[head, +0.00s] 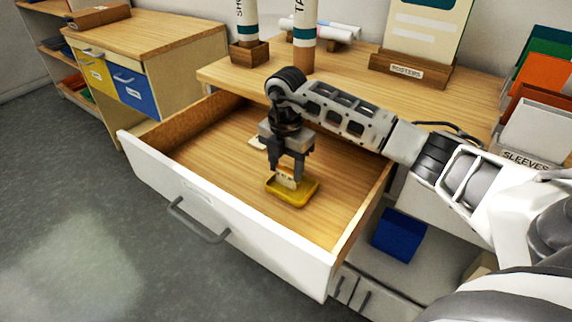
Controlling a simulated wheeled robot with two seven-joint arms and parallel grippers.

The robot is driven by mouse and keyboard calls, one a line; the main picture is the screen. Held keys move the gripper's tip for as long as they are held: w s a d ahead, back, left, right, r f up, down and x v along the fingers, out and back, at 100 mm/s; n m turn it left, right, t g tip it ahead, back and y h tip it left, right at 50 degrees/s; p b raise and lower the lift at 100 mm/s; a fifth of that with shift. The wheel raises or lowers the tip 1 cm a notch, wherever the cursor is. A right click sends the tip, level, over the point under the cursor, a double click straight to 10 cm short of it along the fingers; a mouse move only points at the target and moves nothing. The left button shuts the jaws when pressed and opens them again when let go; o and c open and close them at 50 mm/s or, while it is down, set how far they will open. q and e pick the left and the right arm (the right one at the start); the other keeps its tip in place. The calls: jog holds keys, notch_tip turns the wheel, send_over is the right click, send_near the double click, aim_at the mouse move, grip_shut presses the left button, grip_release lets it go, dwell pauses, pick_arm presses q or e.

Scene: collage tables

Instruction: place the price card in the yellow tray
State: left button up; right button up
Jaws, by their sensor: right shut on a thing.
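The yellow tray (302,200) lies on the wooden floor of an open drawer (220,170). My right gripper (287,179) points down from above and is shut on a small pale card with an orange band, the price card (286,178). The card is upright between the fingers, over the tray. I cannot tell whether its lower edge touches the tray. My left gripper is not in view.
The drawer has a white front (230,220) with a grey handle (199,222). A pale flat piece (257,142) lies in the drawer behind the gripper. The desk top (345,78) holds tubes and a "ROSTERS" holder (408,71). A blue box (399,235) sits below right.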

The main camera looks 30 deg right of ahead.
aim_at(286, 169)
jog(key=o, duration=0.9)
jog(key=shift+f, duration=0.1)
notch_tip(286, 169, up, 12)
jog(key=shift+r, duration=0.2)
